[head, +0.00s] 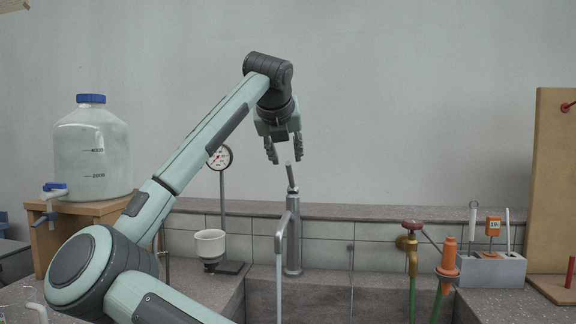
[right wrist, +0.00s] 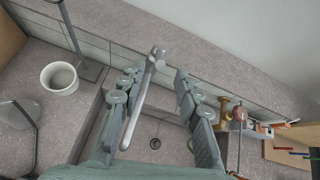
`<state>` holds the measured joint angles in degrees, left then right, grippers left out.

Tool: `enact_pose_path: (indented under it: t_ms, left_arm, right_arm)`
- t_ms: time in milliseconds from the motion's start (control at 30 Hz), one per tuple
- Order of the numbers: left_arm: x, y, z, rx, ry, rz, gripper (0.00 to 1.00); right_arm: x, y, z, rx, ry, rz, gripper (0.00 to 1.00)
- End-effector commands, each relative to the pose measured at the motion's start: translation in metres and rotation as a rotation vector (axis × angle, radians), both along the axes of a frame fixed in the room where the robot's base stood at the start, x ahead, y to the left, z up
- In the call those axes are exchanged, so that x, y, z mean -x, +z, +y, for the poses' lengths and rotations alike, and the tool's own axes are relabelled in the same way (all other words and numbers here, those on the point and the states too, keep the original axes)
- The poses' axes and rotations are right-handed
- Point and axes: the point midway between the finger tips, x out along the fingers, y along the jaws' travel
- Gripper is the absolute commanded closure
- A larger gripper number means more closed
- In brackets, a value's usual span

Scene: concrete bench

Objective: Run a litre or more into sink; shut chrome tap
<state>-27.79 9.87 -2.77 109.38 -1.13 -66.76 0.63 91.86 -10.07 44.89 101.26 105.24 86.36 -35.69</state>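The chrome tap (head: 292,240) stands upright at the back of the sink (head: 325,300). Its lever (head: 291,176) tilts up from the top, and its spout (head: 281,238) reaches forward. A thin pale strip, which looks like running water, drops straight from the spout's end. My right gripper (head: 286,158) points down just above the lever, fingers apart and empty. In the right wrist view the tap (right wrist: 157,58) shows between the open fingers, with no contact that I can make out. The drain (right wrist: 155,143) is dark and open. My left gripper is not in view.
A large water bottle (head: 92,150) stands on a wooden stand at left. A dial gauge (head: 219,157) and white cup (head: 210,245) are left of the tap. A red-handled brass valve (head: 412,240), orange burner (head: 448,262) and grey tool holder (head: 492,270) are at right.

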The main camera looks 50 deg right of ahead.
Motion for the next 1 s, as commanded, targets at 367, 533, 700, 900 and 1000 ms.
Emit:
enact_pose_path:
  t_ms: [367,533,700,900,1000]
  left_arm:
    - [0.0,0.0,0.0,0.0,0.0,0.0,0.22]
    - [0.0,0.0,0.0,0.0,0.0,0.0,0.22]
    - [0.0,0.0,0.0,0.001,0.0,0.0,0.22]
    - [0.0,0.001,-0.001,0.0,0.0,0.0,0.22]
    - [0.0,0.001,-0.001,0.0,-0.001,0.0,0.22]
  right_arm:
    - [0.018,0.027,0.033,0.0,0.001,0.001,0.67]
    - [0.019,0.028,0.034,0.0,0.0,0.001,0.67]
    - [0.018,0.028,0.034,0.002,0.003,0.005,0.75]
    - [0.003,0.048,0.027,0.074,0.141,0.151,1.0]
    - [-0.012,0.069,0.02,0.158,0.306,0.328,1.0]
